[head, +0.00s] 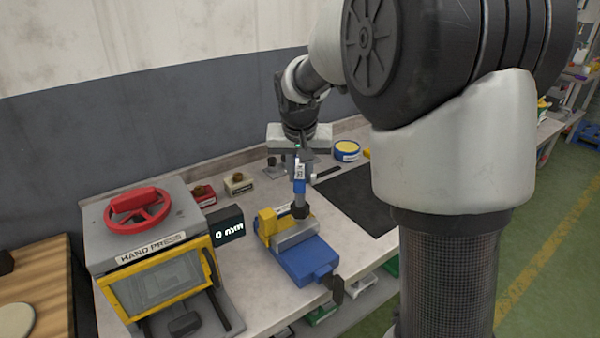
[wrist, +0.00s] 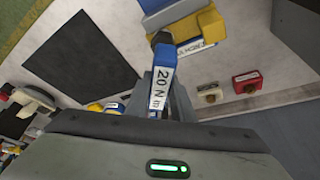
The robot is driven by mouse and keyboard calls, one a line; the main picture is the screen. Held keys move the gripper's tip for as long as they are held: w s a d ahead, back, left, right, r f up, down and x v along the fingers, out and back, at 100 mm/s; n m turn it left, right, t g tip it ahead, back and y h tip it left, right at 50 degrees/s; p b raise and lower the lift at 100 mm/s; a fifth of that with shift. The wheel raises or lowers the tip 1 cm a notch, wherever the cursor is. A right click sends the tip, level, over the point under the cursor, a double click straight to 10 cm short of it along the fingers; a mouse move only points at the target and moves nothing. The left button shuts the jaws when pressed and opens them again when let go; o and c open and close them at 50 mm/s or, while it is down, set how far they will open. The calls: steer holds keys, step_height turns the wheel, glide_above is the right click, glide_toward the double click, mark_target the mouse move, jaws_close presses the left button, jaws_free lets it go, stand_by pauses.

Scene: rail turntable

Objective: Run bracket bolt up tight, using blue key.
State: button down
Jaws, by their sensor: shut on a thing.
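The blue key (head: 299,187), a blue tool with a white label, hangs upright below my gripper (head: 299,160) in the head view. In the wrist view the blue key (wrist: 160,88) reads "20 N m". My gripper is shut on it. Its dark lower end is at the blue vise (head: 305,262), beside the yellow block (head: 267,222). Whether it touches or sits on the bolt cannot be told. The bracket bolt itself is hidden behind the key's end. In the wrist view the vise (wrist: 193,20) shows at the top.
The hand press (head: 150,250) with a red wheel stands left of the vise, and a small display (head: 228,232) sits between them. A red box (head: 203,194), a beige box (head: 239,183) and a blue-yellow tin (head: 346,151) stand behind. A black mat (head: 360,195) lies clear at right.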

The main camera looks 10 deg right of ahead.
steer(key=shift+m, duration=0.5)
steer(key=shift+n, duration=0.6)
steer(key=shift+r, duration=0.15)
steer(key=shift+r+p, duration=1.85)
steer(key=shift+r, duration=0.55)
